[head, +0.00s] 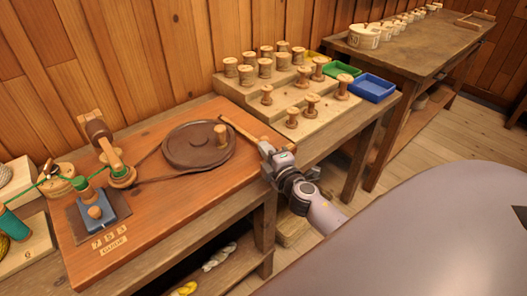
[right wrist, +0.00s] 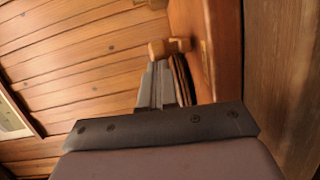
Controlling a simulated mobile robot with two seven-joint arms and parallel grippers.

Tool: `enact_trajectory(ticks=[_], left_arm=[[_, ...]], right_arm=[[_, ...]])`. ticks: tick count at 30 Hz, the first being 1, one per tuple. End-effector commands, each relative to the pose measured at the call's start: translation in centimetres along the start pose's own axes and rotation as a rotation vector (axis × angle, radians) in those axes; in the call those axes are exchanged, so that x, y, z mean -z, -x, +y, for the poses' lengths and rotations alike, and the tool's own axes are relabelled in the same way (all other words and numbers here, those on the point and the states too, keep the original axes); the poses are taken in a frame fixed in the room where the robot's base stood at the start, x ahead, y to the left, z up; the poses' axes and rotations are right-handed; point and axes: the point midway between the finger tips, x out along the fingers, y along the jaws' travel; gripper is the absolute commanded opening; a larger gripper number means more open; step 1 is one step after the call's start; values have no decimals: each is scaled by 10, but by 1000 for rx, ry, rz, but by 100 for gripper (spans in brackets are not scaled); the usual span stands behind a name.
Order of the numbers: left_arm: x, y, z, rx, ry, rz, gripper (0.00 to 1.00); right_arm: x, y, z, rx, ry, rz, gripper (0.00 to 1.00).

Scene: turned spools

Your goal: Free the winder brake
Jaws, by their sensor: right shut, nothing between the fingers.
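The winder is a reddish wooden board (head: 165,235) with a dark wheel (head: 190,155) that has an upright wooden knob (head: 221,135). A belt runs from the wheel to a small spindle at the left. A slim wooden bar (head: 240,128), which looks like the brake lever, lies at the wheel's right, close to its rim. My right gripper (head: 266,148) is shut and empty at the board's right edge, beside the bar; I cannot tell whether they touch. In the right wrist view its fingers (right wrist: 158,70) point at a wooden piece (right wrist: 168,47). My left gripper is out of view.
A stepped rack (head: 262,112) of wooden spools stands behind and right of the winder, with green (head: 342,69) and blue (head: 373,87) trays beside it. A blue block (head: 103,212) and green thread are at the left. Another table (head: 425,45) stands at the back right.

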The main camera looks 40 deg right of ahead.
Motion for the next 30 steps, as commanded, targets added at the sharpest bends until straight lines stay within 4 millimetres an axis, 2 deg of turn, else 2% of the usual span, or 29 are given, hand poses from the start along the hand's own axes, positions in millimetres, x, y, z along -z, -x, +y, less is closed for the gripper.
enact_trajectory(ticks=[1,12,17,30], left_arm=[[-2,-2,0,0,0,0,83],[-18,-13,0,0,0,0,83],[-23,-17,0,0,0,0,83],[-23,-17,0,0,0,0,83]], right_arm=[[-9,-2,-1,2,8,19,0],[-57,-18,1,11,16,213,0],[-78,-29,5,11,14,228,0],[-88,-33,9,8,13,216,0]])
